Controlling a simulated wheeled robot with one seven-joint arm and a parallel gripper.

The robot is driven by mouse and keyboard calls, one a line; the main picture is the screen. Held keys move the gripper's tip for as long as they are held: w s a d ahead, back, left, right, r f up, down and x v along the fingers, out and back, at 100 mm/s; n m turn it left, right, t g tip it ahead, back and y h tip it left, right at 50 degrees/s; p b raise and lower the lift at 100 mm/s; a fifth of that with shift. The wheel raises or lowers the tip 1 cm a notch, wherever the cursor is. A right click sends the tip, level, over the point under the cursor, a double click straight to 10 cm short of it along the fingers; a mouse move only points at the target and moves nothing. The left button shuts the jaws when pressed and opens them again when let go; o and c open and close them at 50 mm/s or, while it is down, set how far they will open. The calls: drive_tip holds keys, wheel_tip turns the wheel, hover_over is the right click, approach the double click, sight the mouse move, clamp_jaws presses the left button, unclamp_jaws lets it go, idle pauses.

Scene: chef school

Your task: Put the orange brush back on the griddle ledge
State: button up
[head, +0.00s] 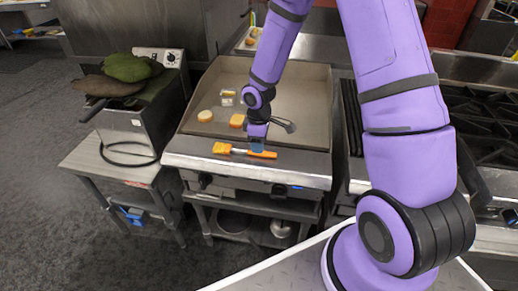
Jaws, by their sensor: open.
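The orange brush (223,149) lies on the steel front ledge (310,168) of the griddle in the head view. Its wide orange head is at the left and its handle runs right to an orange end. My gripper (257,146) is open and points down at the handle. Its fingertips hide part of the handle; I cannot tell whether they touch it.
On the griddle plate (305,95) are a round bun (205,116), an orange block (237,120), small pale items (228,97) and a dark utensil (287,125). A fryer (125,125) with green cloths stands left; a burner range (485,110) stands right.

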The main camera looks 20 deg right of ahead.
drive_tip(key=s+d+r+m+t+h, duration=0.1)
drive_tip(key=s+r+m, duration=0.15)
drive_tip(key=r, duration=0.65)
drive_tip(key=s+d+r+m+t, duration=0.1)
drive_tip(key=s+r, duration=0.3)
drive_tip(key=r, duration=0.5)
drive_tip(key=s+r+m+t+h, duration=0.1)
drive_tip(key=s+r+m, duration=0.15)
drive_tip(key=r, duration=0.75)
drive_tip(key=s+r+m+t+y, duration=0.1)
drive_tip(key=s+r, duration=0.3)
drive_tip(key=s, duration=0.4)
drive_tip(key=s+r+m+t+y, duration=0.1)
drive_tip(key=s+r+m, duration=0.2)
drive_tip(key=s, duration=0.6)
drive_tip(key=shift+s+d+r+m, duration=0.15)
drive_tip(key=shift+d+r+m, duration=0.25)
drive_tip(key=shift+r, duration=0.55)
